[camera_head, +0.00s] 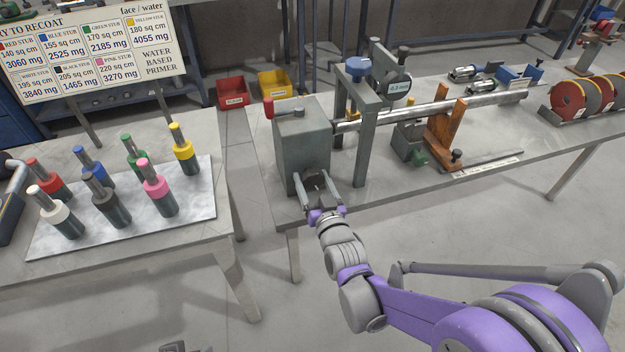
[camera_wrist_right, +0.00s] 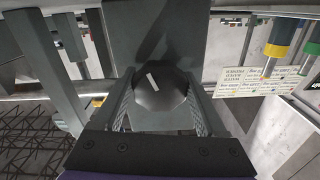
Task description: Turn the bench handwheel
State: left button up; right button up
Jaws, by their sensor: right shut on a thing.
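The bench handwheel (camera_head: 316,180) is a dark round knob on the front face of a grey headstock box (camera_head: 305,140). In the right wrist view the handwheel (camera_wrist_right: 172,100) shows as a dark disc with a short white mark, tilted in the picture. My right gripper (camera_head: 322,201) is at the handwheel, shut on it with one finger on each side. In the right wrist view the fingers of the right gripper (camera_wrist_right: 160,108) flank the disc. Fingers partly hide the handwheel in the head view. My left gripper is not in view.
A metal shaft (camera_head: 440,111) runs right from the box past a grey post frame (camera_head: 367,130) and an orange-brown bracket (camera_head: 446,135). A dial gauge (camera_head: 398,87) sits above it. Colour-capped cylinders stand on a plate (camera_head: 100,232) on the left table. Open floor lies in front.

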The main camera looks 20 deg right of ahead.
jog(key=m, duration=1)
jog(key=shift+a, duration=0.1)
dwell(0.4)
jog(key=o, duration=1.3)
jog(key=shift+s, duration=0.1)
jog(key=s, duration=1)
jog(key=shift+s+d+p, duration=0.2)
jog(key=shift+s+p, duration=0.1)
jog(key=shift+s, duration=0.05)
